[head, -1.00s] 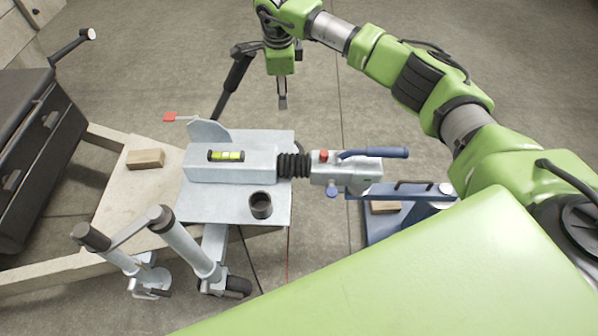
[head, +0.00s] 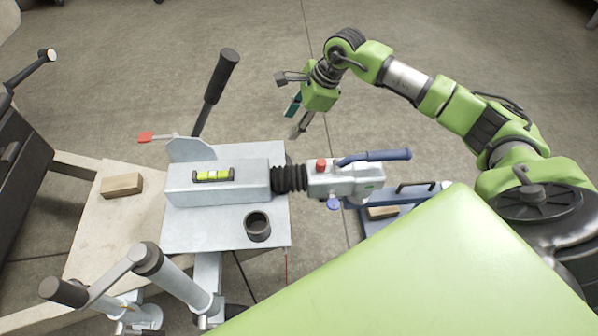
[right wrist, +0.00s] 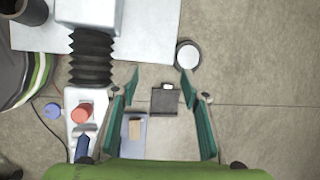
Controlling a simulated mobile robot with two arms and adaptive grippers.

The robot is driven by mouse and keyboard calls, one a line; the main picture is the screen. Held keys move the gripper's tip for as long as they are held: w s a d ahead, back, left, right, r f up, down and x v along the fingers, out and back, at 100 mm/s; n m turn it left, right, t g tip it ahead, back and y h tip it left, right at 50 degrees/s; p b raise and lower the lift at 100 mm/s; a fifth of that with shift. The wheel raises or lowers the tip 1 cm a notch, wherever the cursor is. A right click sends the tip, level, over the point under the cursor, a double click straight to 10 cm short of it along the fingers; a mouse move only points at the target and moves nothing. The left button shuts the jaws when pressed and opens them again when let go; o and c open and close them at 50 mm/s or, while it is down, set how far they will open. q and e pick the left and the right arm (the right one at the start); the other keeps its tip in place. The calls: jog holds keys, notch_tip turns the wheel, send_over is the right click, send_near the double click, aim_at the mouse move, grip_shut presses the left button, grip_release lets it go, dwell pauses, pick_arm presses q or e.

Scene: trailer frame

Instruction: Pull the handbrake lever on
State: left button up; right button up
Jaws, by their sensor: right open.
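The handbrake lever (head: 214,92) has a thick black grip and rises tilted, its top leaning right, behind the grey curved plate (head: 192,149) on the grey drawbar platform. A red-tipped tab (head: 146,137) sticks out left of that plate. My right gripper (head: 297,118) is open and empty, to the right of the lever and apart from it, beyond the black bellows. In the right wrist view my right gripper (right wrist: 160,84) has its two teal-sided fingers spread with only floor and distant objects between them. I cannot make out the lever in that view. My left gripper is not in view.
The coupling head (head: 345,178) with red knob and blue handle (head: 375,156) lies right of the bellows (head: 289,179). A spirit level (head: 214,176) and dark cup (head: 257,226) are on the platform. A wooden block (head: 122,184) lies left. Floor behind the lever is clear.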

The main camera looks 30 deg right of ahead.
jog(key=p+v, duration=0.1)
jog(key=v, duration=1)
jog(key=a+r+m+t+y, duration=0.3)
jog(key=a+y, duration=0.5)
jog(key=a, duration=1.3)
jog(key=a+r+m+t+y, duration=0.4)
jog(key=r+m+t, duration=0.3)
jog(key=r+m, duration=0.4)
jog(key=w+d+f+m+t+h, duration=0.15)
jog(key=d+f+m+h, duration=0.4)
jog(key=m, duration=0.55)
jog(key=d+f+m+t+h, duration=0.3)
jog(key=d+m+h, duration=0.45)
jog(key=m, duration=0.25)
jog(key=s+d+f+m+g+h, duration=0.1)
jog(key=s+f+m+g, duration=0.1)
jog(key=f, duration=0.4)
jog(key=s+d+f+m+g+h, duration=0.1)
jog(key=s+f+m+g, duration=0.2)
jog(key=s+f, duration=0.3)
jog(key=s+f+m+g+h, duration=0.2)
jog(key=s+f+m+g, duration=0.1)
jog(key=f, duration=0.3)
jog(key=shift+s+d+m+g+p, duration=0.3)
jog(key=shift+s+d+m, duration=0.1)
jog(key=shift+s+m, duration=0.3)
jog(key=shift+s+f, duration=0.25)
